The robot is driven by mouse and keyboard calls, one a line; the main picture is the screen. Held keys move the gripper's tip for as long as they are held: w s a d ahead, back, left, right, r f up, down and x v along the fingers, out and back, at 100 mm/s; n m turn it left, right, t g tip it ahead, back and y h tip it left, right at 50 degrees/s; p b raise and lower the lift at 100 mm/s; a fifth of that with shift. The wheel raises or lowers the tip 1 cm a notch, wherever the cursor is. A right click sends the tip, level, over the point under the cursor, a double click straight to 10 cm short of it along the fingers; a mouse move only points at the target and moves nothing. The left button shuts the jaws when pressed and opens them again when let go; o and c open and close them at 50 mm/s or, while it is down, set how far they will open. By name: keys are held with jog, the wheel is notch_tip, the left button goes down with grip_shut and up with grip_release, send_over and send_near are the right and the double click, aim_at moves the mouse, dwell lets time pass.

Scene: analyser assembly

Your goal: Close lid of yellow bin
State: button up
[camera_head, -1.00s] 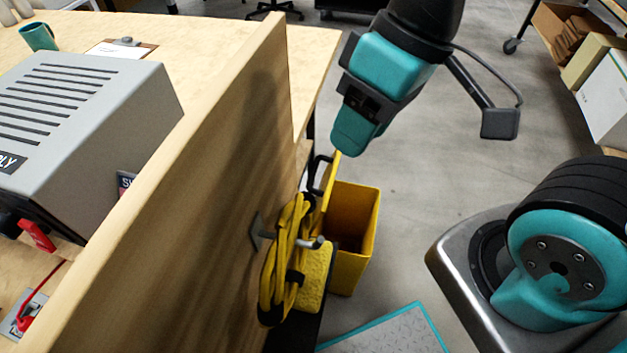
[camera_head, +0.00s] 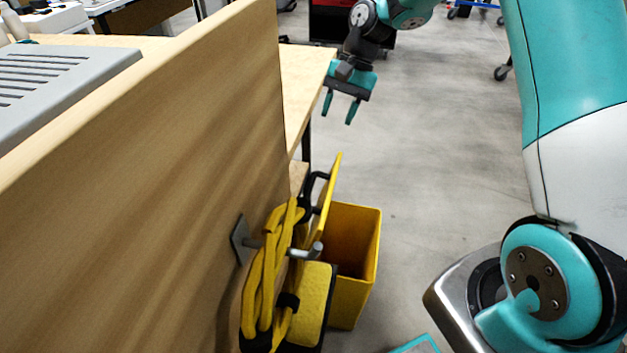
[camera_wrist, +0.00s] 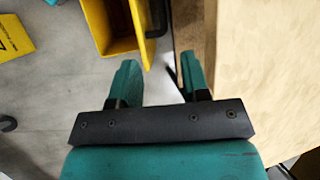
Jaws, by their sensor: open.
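The yellow bin (camera_head: 353,262) stands on the floor beside the wooden panel, its top open. Its yellow lid (camera_head: 329,188) stands raised, nearly upright, on the panel side, with a black handle (camera_head: 315,186) on it. My gripper (camera_head: 341,108) is open and empty, above and beyond the bin and apart from the lid. In the wrist view the open fingers (camera_wrist: 157,80) show with nothing between them. The bin (camera_wrist: 98,25) shows at the top of the wrist view, ahead of the fingers, with the lid (camera_wrist: 152,18) at its right side.
A wooden panel (camera_head: 150,190) rises left of the bin. A coiled yellow cable (camera_head: 268,275) hangs on a hook (camera_head: 300,251) close to the bin. A wooden table (camera_head: 305,85) lies behind the panel.

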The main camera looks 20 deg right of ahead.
aim_at(311, 186)
jog(key=b+x, duration=0.4)
jog(key=x, duration=1.3)
jog(key=shift+f, duration=0.3)
jog(key=shift+c, duration=0.3)
grip_shut()
